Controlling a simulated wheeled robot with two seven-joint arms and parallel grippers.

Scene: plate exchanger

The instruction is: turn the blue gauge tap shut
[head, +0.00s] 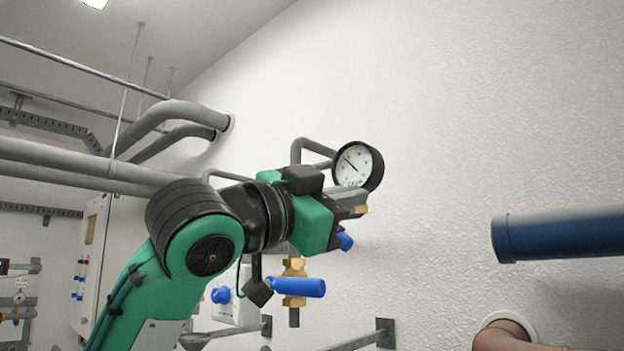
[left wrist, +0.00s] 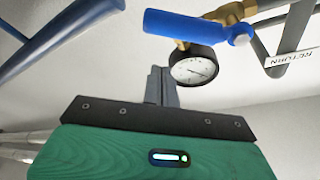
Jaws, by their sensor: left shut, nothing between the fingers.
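The round white pressure gauge (head: 352,166) with a black rim is on a pipe by the wall, partly behind my left gripper (head: 352,203). A small blue handle end (head: 345,242) shows just below the gripper, with a brass fitting (head: 361,209) near the fingers. In the left wrist view a blue tap handle (left wrist: 190,25) crosses above the gauge (left wrist: 194,67), with brass behind it. My left gripper's grey fingers (left wrist: 162,85) are shut and empty, beside the gauge in that picture and apart from the handle. The arm hides part of the tap. My right gripper is out of view.
A blue lever (head: 297,287) on a brass valve (head: 294,267) is below the gripper. A dark blue pipe (head: 560,234) sticks out at right. Grey pipes (head: 80,165) run along the left. Bare wall (head: 450,120) lies right of the gauge.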

